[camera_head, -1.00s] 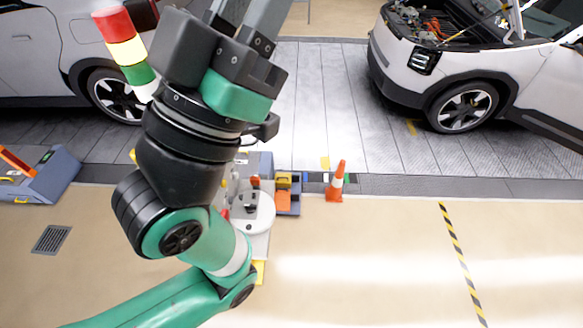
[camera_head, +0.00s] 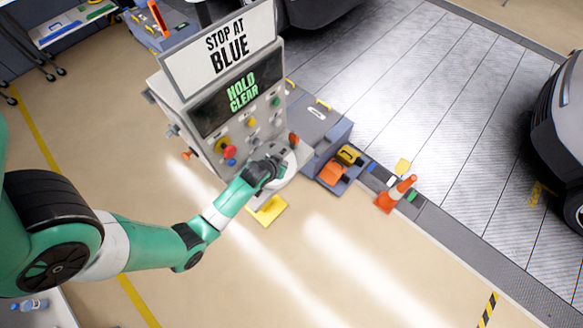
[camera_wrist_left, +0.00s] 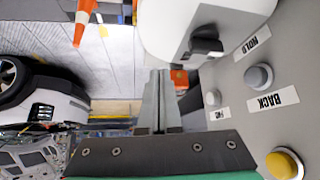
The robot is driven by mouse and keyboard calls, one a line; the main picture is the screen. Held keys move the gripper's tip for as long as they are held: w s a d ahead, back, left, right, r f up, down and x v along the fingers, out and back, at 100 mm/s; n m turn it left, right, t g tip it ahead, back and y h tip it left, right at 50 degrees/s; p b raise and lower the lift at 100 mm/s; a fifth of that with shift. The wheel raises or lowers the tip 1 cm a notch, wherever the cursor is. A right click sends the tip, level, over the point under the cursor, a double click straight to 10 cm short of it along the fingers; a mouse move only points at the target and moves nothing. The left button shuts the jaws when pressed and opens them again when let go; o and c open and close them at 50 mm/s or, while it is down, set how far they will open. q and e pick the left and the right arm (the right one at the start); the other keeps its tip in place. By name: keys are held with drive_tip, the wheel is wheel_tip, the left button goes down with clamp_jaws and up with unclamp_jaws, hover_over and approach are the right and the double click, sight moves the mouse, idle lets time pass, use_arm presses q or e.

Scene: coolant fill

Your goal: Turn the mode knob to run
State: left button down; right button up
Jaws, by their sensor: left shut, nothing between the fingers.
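The control panel (camera_head: 205,140) stands at the top middle of the head view, with buttons and small knobs on its face. My left gripper (camera_head: 268,170) is by its lower right side, at a white round housing (camera_head: 287,172). In the left wrist view the left gripper (camera_wrist_left: 160,85) has its fingers together and empty. A black knob (camera_wrist_left: 205,45) on the white housing (camera_wrist_left: 172,30) shows just beyond the fingers, to their right, apart in the picture. Contact cannot be told. No label reading "run" is legible, so I cannot confirm which knob is the mode knob. My right gripper is not in view.
The panel screen (camera_head: 240,95) reads "HOLD CLEAR"; a sign (camera_head: 218,48) above it reads "STOP AT BLUE". Grey buttons (camera_wrist_left: 258,76) and a yellow button (camera_wrist_left: 284,164) sit close right of the fingers. Open floor lies in front.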

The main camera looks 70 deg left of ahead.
use_arm(q)
drive_tip(key=shift+s+a, duration=0.3)
drive_tip(key=shift+a, duration=0.1)
drive_tip(key=shift+w, duration=0.15)
drive_tip(key=shift+w+a+f+b, duration=0.1)
drive_tip(key=shift+w+f+b, duration=0.05)
drive_tip(key=shift+f+b, duration=0.3)
drive_tip(key=b+x, duration=0.3)
drive_tip(key=x, duration=0.1)
drive_tip(key=shift+w+a+f, duration=0.1)
drive_tip(key=shift+w+f, duration=0.05)
drive_tip(key=shift+f, duration=0.1)
drive_tip(key=b+x, duration=0.2)
drive_tip(key=x, duration=0.2)
drive_tip(key=shift+w+a+f, duration=0.2)
drive_tip(key=shift+w+f, duration=0.05)
drive_tip(key=shift+s+d+r+p, duration=0.2)
drive_tip(key=shift+s+d+p, duration=0.25)
drive_tip(key=shift+s+p, duration=0.15)
drive_tip(key=shift+s+d+r+p, duration=0.2)
drive_tip(key=shift+s+d+p, duration=0.3)
drive_tip(key=shift+s, duration=0.1)
drive_tip(key=shift+s+d+f, duration=0.1)
drive_tip(key=shift+s+d, duration=0.25)
drive_tip(key=shift+s, duration=0.05)
